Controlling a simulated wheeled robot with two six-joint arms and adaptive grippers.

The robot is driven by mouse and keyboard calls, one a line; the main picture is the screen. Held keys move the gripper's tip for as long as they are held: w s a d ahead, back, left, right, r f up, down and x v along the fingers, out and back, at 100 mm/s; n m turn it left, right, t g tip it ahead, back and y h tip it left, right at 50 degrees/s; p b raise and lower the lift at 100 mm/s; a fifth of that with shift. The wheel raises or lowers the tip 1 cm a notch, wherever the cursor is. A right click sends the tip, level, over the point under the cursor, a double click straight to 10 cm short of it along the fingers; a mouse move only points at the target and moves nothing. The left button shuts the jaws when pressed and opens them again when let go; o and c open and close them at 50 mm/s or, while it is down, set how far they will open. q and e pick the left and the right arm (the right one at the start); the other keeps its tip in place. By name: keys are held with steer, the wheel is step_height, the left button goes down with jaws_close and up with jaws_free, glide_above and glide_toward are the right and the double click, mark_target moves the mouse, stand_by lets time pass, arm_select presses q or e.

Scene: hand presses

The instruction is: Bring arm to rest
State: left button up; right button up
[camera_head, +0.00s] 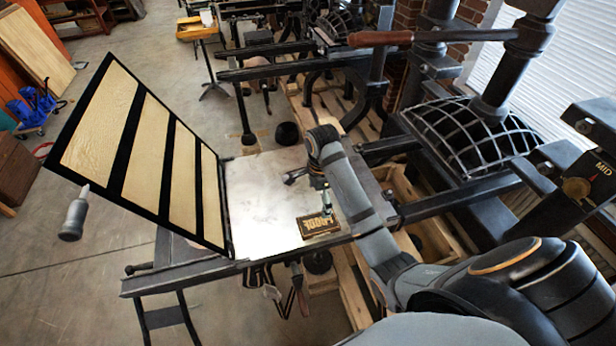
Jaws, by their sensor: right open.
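My right arm (352,195) comes in from the bottom right and reaches over the flat metal press bed (265,190). My right gripper (308,190) is at its end, pointing down over the bed, open with nothing visible between its fingers. A small dark block with gold lettering (320,226) lies on the bed near its front right edge. It sits just below the gripper; I cannot tell if a fingertip touches it. My left gripper is out of view.
A black hinged frame with pale panels (147,150) stands tilted open left of the bed, with a grey handle (75,215) beside it. The press's iron lattice dome (465,135) and a wooden-handled bar (380,39) stand behind right.

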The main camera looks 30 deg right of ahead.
steer(key=shift+s, duration=0.1)
steer(key=s+a+f+n+t+h, duration=0.15)
steer(key=s+n+t, duration=0.25)
steer(key=s+n, duration=1.5)
step_height(320, 180, down, 36)
steer(key=s+d+n+g+b, duration=0.1)
steer(key=d+n+g+b, duration=0.15)
steer(key=b, duration=0.55)
steer(key=s+d+f+m+b, duration=0.1)
steer(key=s+f+b, duration=0.4)
steer(key=s+f, duration=1.3)
steer(key=shift+d+f+y, duration=0.2)
steer(key=shift+f+y, duration=0.15)
steer(key=shift+f, duration=0.5)
